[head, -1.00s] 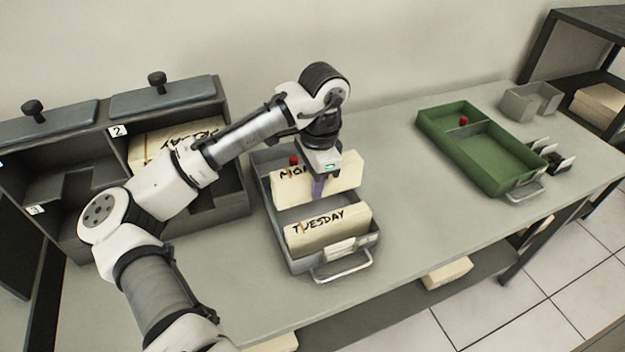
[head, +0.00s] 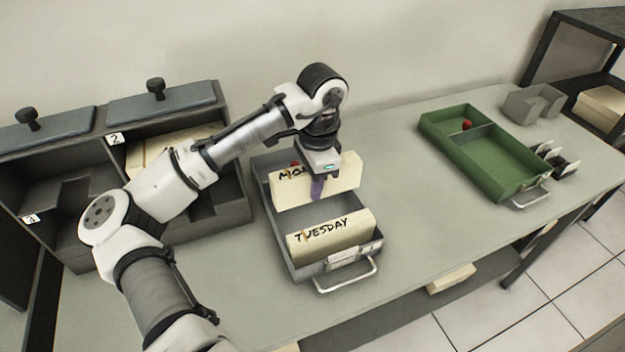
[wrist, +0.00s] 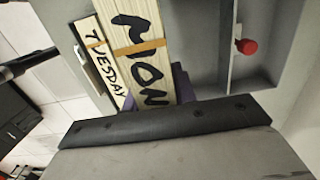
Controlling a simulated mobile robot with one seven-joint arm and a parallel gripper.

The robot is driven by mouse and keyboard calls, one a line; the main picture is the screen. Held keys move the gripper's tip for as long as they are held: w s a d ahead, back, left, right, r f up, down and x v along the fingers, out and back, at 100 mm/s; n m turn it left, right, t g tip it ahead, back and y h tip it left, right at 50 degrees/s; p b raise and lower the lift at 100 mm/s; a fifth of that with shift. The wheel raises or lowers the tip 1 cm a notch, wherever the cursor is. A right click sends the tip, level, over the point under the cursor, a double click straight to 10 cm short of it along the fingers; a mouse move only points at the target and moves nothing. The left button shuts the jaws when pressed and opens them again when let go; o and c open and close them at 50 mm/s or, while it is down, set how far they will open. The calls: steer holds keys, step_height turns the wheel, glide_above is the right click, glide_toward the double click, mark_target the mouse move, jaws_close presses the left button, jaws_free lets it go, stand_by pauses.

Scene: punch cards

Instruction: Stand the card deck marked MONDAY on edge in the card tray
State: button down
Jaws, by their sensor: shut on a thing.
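The MONDAY card deck (head: 340,184) is cream with black lettering and stands on edge, upright, in or just over the grey card tray (head: 285,248). My gripper (head: 317,186) is shut on this deck from above; one purple finger shows against its lettered face. In the wrist view the MONDAY deck (wrist: 142,48) shows an orange band, and my gripper hides the end of its lettering. The TUESDAY deck (head: 335,232) stands on edge in the front of the same tray. I cannot tell whether the MONDAY deck touches the tray floor.
A green tray (head: 500,163) with a red knob on its divider stands at the right. A dark cubby rack (head: 70,185) with numbered bays and a deck in bay 2 stands at the left. The table between the two trays is clear.

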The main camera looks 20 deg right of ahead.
steer(key=b, duration=0.2)
glide_above(311, 223)
steer(key=shift+d+f, duration=0.2)
steer(key=shift+f, duration=2.05)
steer(key=shift+f, duration=0.2)
steer(key=shift+f+b, duration=1.25)
steer(key=shift+f, duration=0.9)
steer(key=c, duration=1)
jaws_free()
steer(key=shift+c, duration=0.2)
steer(key=r, duration=0.9)
steer(key=d+r+b, duration=0.1)
steer(key=r, duration=0.3)
steer(key=shift+d+r, duration=0.1)
steer(key=shift+r, duration=0.3)
